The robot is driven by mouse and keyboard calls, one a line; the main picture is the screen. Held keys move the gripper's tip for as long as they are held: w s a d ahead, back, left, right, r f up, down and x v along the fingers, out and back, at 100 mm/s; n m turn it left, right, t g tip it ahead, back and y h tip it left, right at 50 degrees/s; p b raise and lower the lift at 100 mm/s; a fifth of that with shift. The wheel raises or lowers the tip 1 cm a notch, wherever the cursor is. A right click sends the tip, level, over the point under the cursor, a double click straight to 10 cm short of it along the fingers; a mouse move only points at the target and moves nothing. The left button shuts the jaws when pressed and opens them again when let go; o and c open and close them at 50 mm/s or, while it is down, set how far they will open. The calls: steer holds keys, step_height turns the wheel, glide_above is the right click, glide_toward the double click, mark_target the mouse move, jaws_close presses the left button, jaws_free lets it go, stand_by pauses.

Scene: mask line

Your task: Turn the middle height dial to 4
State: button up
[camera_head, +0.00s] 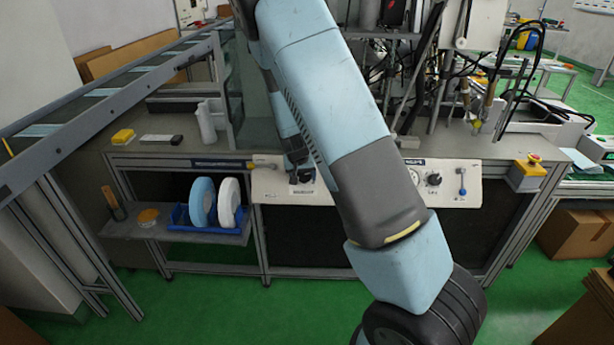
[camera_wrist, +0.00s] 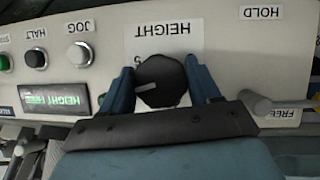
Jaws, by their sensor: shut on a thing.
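The black height dial (camera_wrist: 160,82) sits on the pale control panel (camera_wrist: 228,45), under a HEIGHT label that reads upside down in the wrist view. A light pointer line on the dial runs toward the left of that view. A number, perhaps 5, shows partly above the dial; the rest of the scale is hidden. My gripper (camera_wrist: 161,80) has one blue finger on each side of the dial and is shut on it. In the head view my gripper (camera_head: 300,178) is at the panel, largely hidden by my arm.
In the wrist view, a lit HEIGHT display (camera_wrist: 54,99), JOG button (camera_wrist: 80,54) and HALT button (camera_wrist: 36,58) lie left; a HOLD/FREE lever (camera_wrist: 258,103) lies close right. In the head view, another dial (camera_head: 433,180) and a blue lever (camera_head: 462,182) are right of my arm.

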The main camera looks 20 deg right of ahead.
steer(key=o, duration=1)
steer(key=shift+o, duration=0.2)
steer(key=shift+r, duration=0.1)
steer(key=v, duration=1.3)
steer(key=shift+r, duration=0.25)
steer(key=shift+s, duration=0.15)
steer(key=s+d+r+n+y, duration=0.1)
steer(key=s+d+r+y, duration=0.1)
steer(key=s+r, duration=0.6)
steer(key=s+d+r+y, duration=0.2)
steer(key=s+r, duration=0.5)
steer(key=s, duration=0.1)
steer(key=s+r+n, duration=0.1)
steer(key=s+r, duration=0.2)
steer(key=s, duration=0.5)
steer(key=s+r+t+h, duration=0.1)
steer(key=s+r, duration=0.3)
steer(key=s, duration=0.4)
steer(key=shift+n+t, duration=0.3)
steer(key=shift+n, duration=0.1)
